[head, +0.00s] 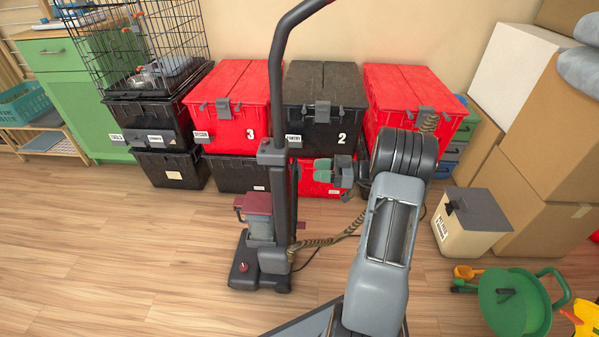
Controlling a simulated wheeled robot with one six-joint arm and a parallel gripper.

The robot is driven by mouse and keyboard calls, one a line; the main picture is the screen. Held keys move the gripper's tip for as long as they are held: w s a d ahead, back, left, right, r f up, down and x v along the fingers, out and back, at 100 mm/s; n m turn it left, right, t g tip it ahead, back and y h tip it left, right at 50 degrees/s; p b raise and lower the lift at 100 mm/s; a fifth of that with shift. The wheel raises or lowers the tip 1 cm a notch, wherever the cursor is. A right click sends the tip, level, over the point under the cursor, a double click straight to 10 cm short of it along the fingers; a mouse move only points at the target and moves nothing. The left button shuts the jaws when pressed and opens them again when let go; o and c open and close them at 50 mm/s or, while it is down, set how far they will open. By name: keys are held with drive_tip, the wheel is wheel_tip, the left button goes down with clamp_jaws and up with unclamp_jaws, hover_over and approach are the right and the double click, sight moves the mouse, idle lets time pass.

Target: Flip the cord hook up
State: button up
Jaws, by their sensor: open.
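An upright vacuum cleaner (266,235) stands on the wood floor left of centre, with a tall dark handle that bends to the upper right. A grey bracket (271,152) sits at the top of its column. I cannot tell which small part is the cord hook or how it is turned. A braided tan cord or hose (328,240) runs from its lower right side towards my arm, which hides part of it. My gripper (331,170), with green finger pads, is open and empty, to the right of the vacuum's column and apart from it in the picture.
Stacked red (235,95) and black (325,90) totes line the wall behind the vacuum. A wire crate (140,45) stands on totes at left. A cream box (468,222), cardboard boxes (545,150) and a green reel-like item (512,300) are at right. Floor at front left is clear.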

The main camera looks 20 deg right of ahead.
sight(299, 169)
drive_tip(key=b+x, duration=0.1)
drive_tip(key=x, duration=0.5)
drive_tip(key=shift+w+a, duration=0.15)
drive_tip(key=shift+a, duration=0.1)
drive_tip(key=shift+c, duration=0.3)
clamp_jaws()
